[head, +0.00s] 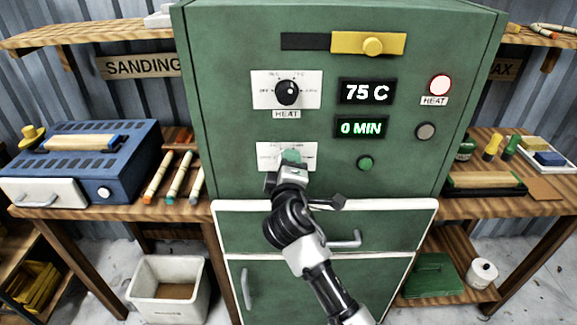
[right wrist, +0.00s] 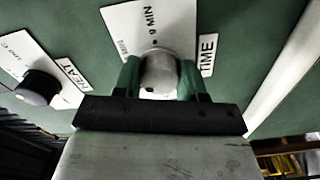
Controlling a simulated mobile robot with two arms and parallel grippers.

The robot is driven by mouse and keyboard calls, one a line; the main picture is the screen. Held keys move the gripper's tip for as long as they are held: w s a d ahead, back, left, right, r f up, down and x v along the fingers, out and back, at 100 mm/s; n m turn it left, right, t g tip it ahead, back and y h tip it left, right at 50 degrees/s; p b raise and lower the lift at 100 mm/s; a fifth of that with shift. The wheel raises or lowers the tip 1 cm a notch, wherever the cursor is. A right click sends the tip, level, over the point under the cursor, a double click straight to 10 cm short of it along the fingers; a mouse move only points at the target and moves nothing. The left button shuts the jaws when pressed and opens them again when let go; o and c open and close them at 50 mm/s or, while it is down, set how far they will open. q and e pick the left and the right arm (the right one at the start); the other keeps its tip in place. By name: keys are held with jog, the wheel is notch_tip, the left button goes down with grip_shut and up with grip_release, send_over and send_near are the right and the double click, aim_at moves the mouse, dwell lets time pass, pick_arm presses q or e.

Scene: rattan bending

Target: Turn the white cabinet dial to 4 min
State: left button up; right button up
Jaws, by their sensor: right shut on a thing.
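The white dial (right wrist: 158,72) labelled TIME sits on a white plate on the green cabinet. In the right wrist view it is between the green fingertips of my right gripper (right wrist: 160,80), which is shut on it. In the head view this gripper (head: 290,165) covers the dial, with the white plate (head: 267,150) showing around it. The green display (head: 361,128) beside it reads 0 MIN. My left gripper is not in view.
A black HEAT dial (head: 287,92) is above, with a 75 C display (head: 367,91). A green button (head: 365,163) and a grey button (head: 425,131) are to the right. A drawer handle (head: 345,240) juts out below. A blue box (head: 85,160) stands left.

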jog(key=o, duration=0.9)
jog(key=shift+o, duration=0.2)
jog(key=shift+s, duration=0.15)
jog(key=s+b, duration=0.1)
jog(key=s, duration=0.9)
jog(key=shift+s+b, duration=0.3)
jog(key=shift+b, duration=0.1)
jog(key=shift+f, duration=0.15)
